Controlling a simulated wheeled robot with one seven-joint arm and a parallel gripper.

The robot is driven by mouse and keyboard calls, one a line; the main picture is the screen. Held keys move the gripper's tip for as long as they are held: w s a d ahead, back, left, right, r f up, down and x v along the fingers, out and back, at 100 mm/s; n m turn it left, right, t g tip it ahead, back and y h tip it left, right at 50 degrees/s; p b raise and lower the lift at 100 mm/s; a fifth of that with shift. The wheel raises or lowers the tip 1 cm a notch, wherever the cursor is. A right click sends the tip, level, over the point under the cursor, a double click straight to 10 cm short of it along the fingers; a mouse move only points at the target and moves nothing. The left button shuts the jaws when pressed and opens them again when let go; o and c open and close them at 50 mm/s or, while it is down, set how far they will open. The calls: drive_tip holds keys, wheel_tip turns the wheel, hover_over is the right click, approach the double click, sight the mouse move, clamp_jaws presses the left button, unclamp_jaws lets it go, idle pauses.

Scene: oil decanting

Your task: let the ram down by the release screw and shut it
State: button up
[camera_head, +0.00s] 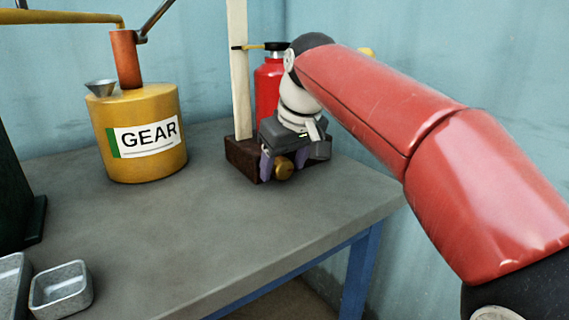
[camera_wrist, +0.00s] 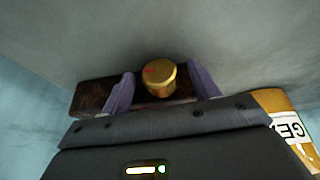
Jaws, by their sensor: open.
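The brass knob of the release screw (camera_head: 284,170) sits low at the front of a dark brown base (camera_head: 240,155); it also shows in the wrist view (camera_wrist: 159,78). My gripper (camera_head: 284,161) is open, with one purple finger on each side of the knob. In the wrist view, gaps show between the knob and both fingers, so they look apart from it. A red cylinder (camera_head: 267,90) with a dark cap stands behind my wrist, partly hidden; whether it is the ram's body I cannot tell.
A pale upright post (camera_head: 239,70) rises at the base's left. A yellow drum (camera_head: 145,168) labelled GEAR, with a small funnel (camera_head: 101,88), stands further left. Grey trays (camera_head: 62,290) lie front left. The grey table (camera_head: 215,235) is clear in front of the base.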

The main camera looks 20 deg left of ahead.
drive_tip(key=shift+c, duration=0.4)
drive_tip(key=c, duration=0.9)
drive_tip(key=shift+s+a+t+h, duration=0.15)
drive_tip(key=shift+t+h, duration=0.35)
drive_tip(key=shift+s+a+n+t+h, duration=0.1)
drive_tip(key=shift+n+t+h, duration=0.4)
drive_tip(key=shift+t+h, duration=0.55)
drive_tip(key=o, duration=1)
drive_tip(key=shift+p+v, duration=0.55)
drive_tip(key=shift+v, duration=3.3)
